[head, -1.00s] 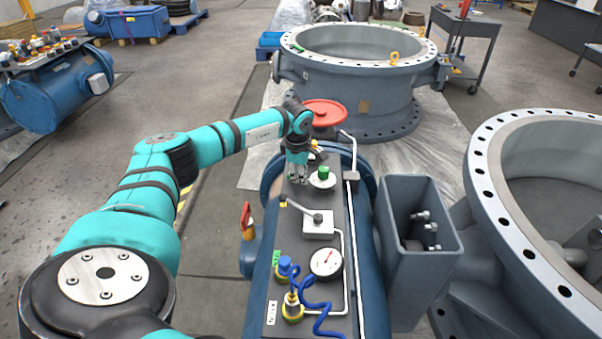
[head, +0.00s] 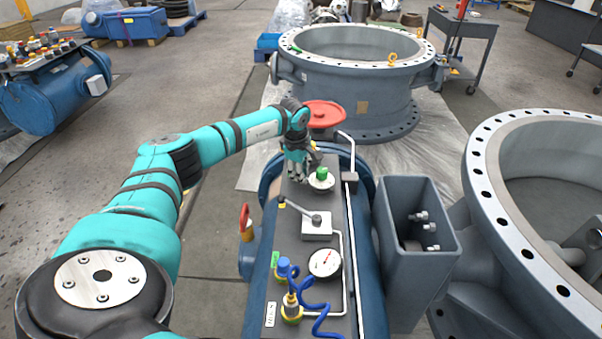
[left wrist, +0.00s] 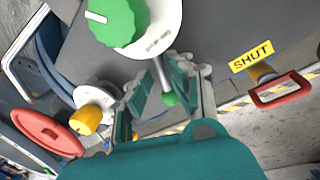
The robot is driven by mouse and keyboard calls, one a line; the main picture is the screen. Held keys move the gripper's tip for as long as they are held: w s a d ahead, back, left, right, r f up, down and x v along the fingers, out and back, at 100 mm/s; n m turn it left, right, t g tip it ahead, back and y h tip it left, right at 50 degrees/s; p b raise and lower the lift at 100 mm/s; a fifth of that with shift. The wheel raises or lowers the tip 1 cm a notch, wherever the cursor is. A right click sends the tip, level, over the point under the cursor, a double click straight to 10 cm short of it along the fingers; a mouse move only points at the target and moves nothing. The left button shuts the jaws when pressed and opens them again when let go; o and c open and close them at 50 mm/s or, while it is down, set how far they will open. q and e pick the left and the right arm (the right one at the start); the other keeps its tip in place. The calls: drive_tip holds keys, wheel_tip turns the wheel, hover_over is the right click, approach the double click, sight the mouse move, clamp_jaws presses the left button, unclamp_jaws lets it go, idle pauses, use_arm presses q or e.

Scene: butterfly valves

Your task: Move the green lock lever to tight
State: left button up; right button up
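The green lock lever (left wrist: 168,98) shows in the left wrist view as a thin metal rod with a green ball end. It sticks out beside a white dial plate (left wrist: 165,28) that carries a green knob (left wrist: 117,20). My left gripper (left wrist: 172,78) is open, with one finger on each side of the rod and ball; I cannot tell whether either finger touches. In the head view, my left gripper (head: 297,178) points down just left of the green knob (head: 322,172), and the lever is hidden there. My right gripper is not in view.
A red handwheel (head: 325,114) stands behind the gripper. On the panel nearer me are a white block with a lever (head: 317,225), a gauge (head: 325,263) and a blue coiled hose (head: 318,308). A red handle by a SHUT label (left wrist: 250,55) lies right in the wrist view.

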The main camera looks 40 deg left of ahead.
use_arm(q)
drive_tip(key=shift+o, duration=0.9)
drive_tip(key=v, duration=1.2)
